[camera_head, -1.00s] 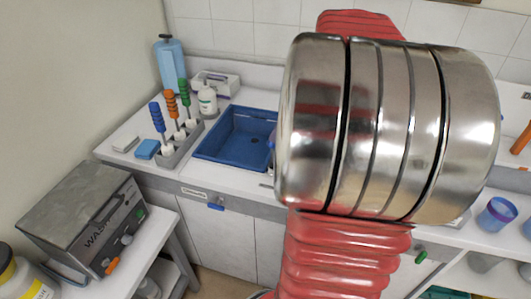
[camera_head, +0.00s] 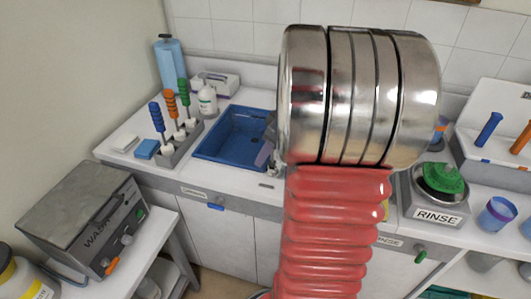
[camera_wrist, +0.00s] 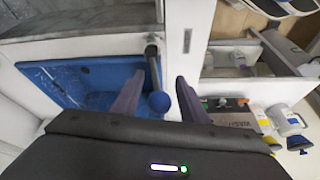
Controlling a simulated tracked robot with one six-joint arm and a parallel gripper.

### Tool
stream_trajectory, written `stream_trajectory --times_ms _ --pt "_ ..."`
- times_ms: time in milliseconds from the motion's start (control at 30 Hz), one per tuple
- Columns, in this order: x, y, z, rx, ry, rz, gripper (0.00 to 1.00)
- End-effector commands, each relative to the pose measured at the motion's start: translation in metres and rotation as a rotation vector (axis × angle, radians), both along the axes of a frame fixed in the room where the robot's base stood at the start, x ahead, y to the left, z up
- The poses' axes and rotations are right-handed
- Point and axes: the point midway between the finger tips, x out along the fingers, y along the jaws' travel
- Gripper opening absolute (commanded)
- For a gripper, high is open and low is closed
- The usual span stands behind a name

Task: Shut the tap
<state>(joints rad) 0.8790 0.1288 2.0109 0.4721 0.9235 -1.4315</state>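The tap shows in the wrist view as a dark rod (camera_wrist: 152,66) ending in a blue ball (camera_wrist: 159,102), at the right edge of the blue sink (camera_wrist: 60,80). My gripper (camera_wrist: 161,77) is open, with one purple-grey finger on each side of the rod and ball in the picture. Whether either finger touches the tap, I cannot tell. In the head view the blue sink (camera_head: 228,140) is set in the white counter, and part of my gripper (camera_head: 266,150) shows over its right side. My arm hides the tap there. Any water flow cannot be made out.
A brush rack (camera_head: 178,150), a blue sponge (camera_head: 146,149) and a white bottle (camera_head: 208,100) stand left of the sink. A RINSE unit (camera_head: 436,205) with a green item and a purple-blue cup (camera_head: 497,214) are on the right. The WASH machine (camera_head: 88,225) stands lower left.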

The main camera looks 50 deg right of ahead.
Motion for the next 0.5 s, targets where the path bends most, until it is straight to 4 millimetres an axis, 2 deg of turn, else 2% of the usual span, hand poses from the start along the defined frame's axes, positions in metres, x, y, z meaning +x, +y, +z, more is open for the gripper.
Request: stream_trajectory --times_ms 167,500 --pt "-0.0001 0.0000 0.0002 0.000 0.000 0.000 0.39" --pt "-0.0001 -0.0001 0.0004 0.000 0.000 0.000 0.15"
